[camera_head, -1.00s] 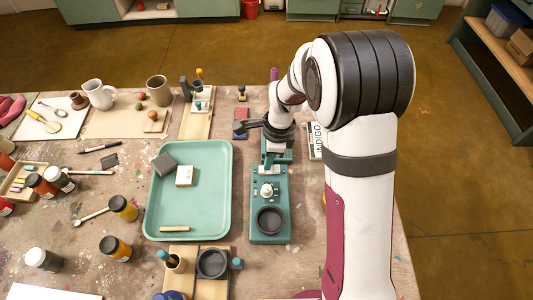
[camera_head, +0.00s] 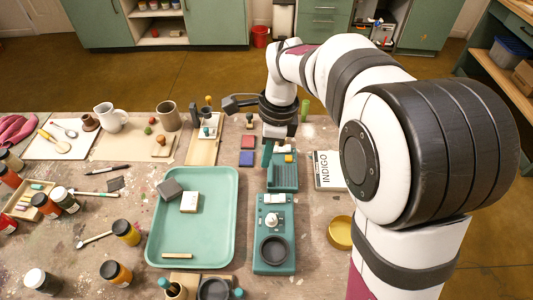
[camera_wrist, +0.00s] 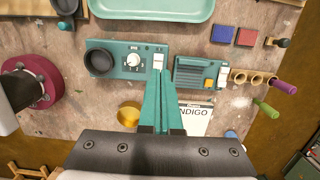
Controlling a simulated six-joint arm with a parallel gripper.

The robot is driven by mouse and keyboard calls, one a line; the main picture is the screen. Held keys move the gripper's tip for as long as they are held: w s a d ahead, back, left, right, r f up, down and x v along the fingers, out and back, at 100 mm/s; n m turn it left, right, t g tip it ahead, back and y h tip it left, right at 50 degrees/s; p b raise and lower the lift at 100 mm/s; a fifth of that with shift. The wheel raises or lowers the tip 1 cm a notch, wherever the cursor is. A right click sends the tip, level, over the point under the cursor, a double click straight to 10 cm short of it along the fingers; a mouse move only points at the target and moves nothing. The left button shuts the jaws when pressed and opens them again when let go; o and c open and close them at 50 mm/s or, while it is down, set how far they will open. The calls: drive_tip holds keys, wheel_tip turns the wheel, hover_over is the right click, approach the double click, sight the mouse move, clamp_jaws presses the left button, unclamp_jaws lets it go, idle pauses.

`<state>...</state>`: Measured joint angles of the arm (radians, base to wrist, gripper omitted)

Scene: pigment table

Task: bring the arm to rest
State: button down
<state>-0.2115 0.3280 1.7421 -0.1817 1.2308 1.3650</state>
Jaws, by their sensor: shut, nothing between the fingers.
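My gripper (camera_wrist: 160,82) is shut and empty, its teal fingers together in the wrist view. In the head view the gripper (camera_head: 267,155) points down above the worktable (camera_head: 120,225). It hangs near the teal device with slots (camera_head: 285,180); whether it touches anything there I cannot tell. The teal device with a dial and dark round cup (camera_head: 273,228) lies nearer me, and it also shows in the wrist view (camera_wrist: 125,74). My arm reaches in from the right and hides part of the table's right side.
A teal tray (camera_head: 215,235) holds a grey block and a white block. The INDIGO card (camera_head: 327,170) and a yellow round container (camera_head: 341,232) lie right of the devices. Red and blue pads (camera_head: 247,150) lie to the left. Jars, mugs and boards crowd the left side.

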drive_tip(key=s+d+n, duration=0.2)
drive_tip(key=s+n, duration=0.2)
drive_tip(key=s, duration=0.4)
drive_tip(key=s+d+r+n, duration=0.1)
drive_tip(key=s+d+n, duration=0.2)
drive_tip(key=s, duration=0.5)
drive_tip(key=s+d+n, duration=0.2)
drive_tip(key=s+n, duration=0.3)
drive_tip(key=s, duration=0.4)
drive_tip(key=shift+d+r, duration=0.2)
drive_tip(key=shift+d, duration=0.2)
drive_tip(key=shift+w, duration=0.1)
